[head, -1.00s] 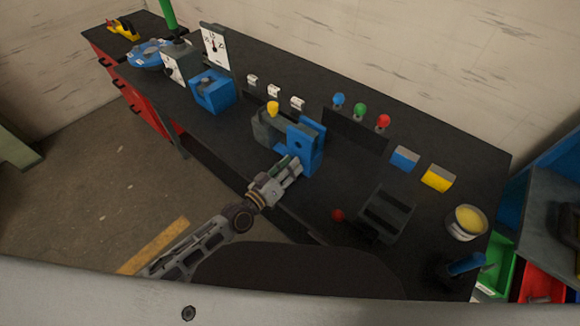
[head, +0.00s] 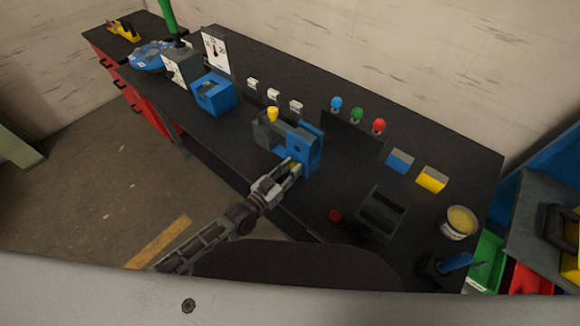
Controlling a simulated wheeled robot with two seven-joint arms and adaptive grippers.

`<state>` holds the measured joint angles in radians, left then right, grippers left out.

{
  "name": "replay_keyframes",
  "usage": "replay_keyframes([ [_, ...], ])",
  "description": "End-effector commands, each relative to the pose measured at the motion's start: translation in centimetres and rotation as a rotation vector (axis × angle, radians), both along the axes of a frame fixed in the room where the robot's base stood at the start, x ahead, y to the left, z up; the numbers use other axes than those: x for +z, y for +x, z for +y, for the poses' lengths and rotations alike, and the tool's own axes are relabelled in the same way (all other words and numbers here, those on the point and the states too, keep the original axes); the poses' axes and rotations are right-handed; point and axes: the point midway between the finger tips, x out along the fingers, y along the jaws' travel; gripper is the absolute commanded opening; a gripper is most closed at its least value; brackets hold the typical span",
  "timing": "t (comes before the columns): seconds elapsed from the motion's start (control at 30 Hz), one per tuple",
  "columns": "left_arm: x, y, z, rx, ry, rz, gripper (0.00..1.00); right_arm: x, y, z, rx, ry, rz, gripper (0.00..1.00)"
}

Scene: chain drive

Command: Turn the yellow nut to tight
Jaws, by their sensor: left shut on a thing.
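A grey and blue fixture (head: 306,150) stands on the black bench, with a yellow knob-shaped piece (head: 272,115) on top of its grey part. My left gripper (head: 293,169) is at the front face of the blue part. It is shut on a small yellow piece, the yellow nut (head: 295,164), of which only a little shows between the fingers. How far the nut is turned cannot be seen. My right gripper is not in view.
A blue block (head: 214,93) and a dial plate (head: 215,49) stand to the left. Blue, green and red knobs (head: 357,115) are behind. A dark slotted block (head: 381,213), a red knob (head: 335,216) and a yellow-filled tub (head: 460,221) are to the right.

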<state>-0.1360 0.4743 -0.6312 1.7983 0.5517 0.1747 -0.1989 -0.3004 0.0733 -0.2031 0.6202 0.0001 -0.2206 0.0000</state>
Motion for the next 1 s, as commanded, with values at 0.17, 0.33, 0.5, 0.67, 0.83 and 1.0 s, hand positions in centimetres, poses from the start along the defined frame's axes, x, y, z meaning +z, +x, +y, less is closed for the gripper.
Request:
replay_keyframes([
  [0.17,0.12,-0.04,-0.05,0.001,0.070,-0.050,0.03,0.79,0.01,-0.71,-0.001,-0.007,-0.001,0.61],
  [0.33,0.03,-0.06,-0.08,0.000,0.110,-0.079,0.03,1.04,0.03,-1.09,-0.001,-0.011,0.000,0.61],
  [0.5,-0.01,-0.07,-0.08,0.000,0.124,-0.089,0.03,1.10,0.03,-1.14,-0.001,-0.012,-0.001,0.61],
  [0.67,-0.04,-0.07,-0.09,0.000,0.124,-0.090,0.03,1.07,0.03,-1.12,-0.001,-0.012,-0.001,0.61],
  [0.83,-0.04,-0.08,-0.08,0.000,0.123,-0.089,0.29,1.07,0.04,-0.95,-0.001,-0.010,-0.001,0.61],
  [1.0,-0.04,-0.07,-0.09,0.000,0.123,-0.089,0.48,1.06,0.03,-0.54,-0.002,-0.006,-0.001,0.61],
])
